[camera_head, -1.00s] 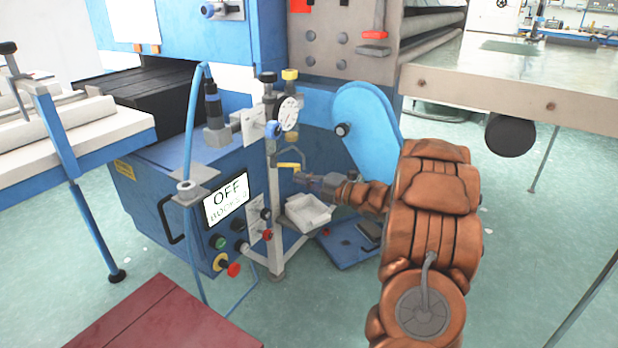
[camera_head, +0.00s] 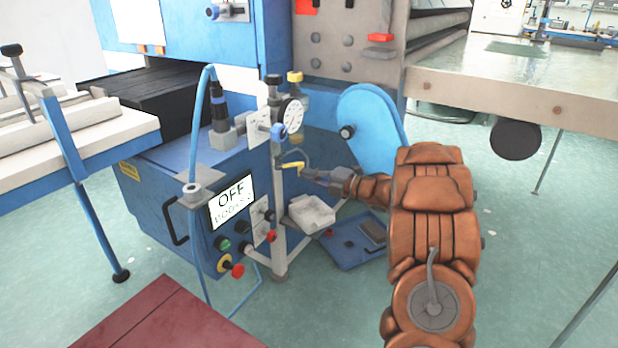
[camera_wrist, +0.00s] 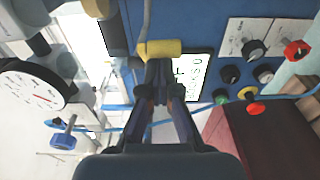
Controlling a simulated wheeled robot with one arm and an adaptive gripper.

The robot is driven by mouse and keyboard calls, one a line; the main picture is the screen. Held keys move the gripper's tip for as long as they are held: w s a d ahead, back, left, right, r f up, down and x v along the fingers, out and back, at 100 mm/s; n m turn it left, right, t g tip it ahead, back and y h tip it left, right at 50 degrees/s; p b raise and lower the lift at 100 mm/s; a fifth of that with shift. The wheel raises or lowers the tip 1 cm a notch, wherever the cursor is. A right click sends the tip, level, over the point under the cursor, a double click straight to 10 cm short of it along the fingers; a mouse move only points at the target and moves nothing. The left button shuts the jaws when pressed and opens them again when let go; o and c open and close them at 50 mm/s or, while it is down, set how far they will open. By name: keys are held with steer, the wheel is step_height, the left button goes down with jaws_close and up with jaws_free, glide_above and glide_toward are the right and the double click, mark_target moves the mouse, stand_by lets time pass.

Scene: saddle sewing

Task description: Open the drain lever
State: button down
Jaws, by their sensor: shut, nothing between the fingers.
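The yellow-handled lever (camera_head: 292,167) sits on the grey upright post, below the round dial gauge (camera_head: 293,116). In the wrist view its yellow grip (camera_wrist: 160,48) lies crosswise just beyond my fingertips. My gripper (camera_head: 305,173) comes from the right and is at the lever's right end in the head view. It also shows in the wrist view (camera_wrist: 158,72), with its fingers together and nothing held between them. The tips are against or very close to the yellow grip; contact is hard to tell. The lever's pivot is partly hidden.
A white tray (camera_head: 312,213) is fixed below the lever. The control box with an OFF display (camera_head: 231,203) and several knobs stands to the left. A blue hose (camera_head: 193,140) runs down beside it. A blue wheel cover (camera_head: 372,128) stands behind my arm.

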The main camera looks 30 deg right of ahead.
step_height(320, 180, up, 9)
steer(key=s+f+m+t+h+b, duration=0.25)
steer(key=s+f+h+b, duration=0.2)
steer(key=s+f, duration=0.7)
steer(key=w+r+b, duration=0.1)
steer(key=w+b, duration=0.4)
steer(key=w, duration=0.6)
steer(key=shift+a+r+g, duration=0.35)
steer(key=shift+w+m, duration=0.1)
steer(key=shift+m, duration=0.15)
steer(key=shift+w+r+y+p, duration=0.15)
steer(key=shift+y+p, duration=0.1)
steer(key=shift+p, duration=0.15)
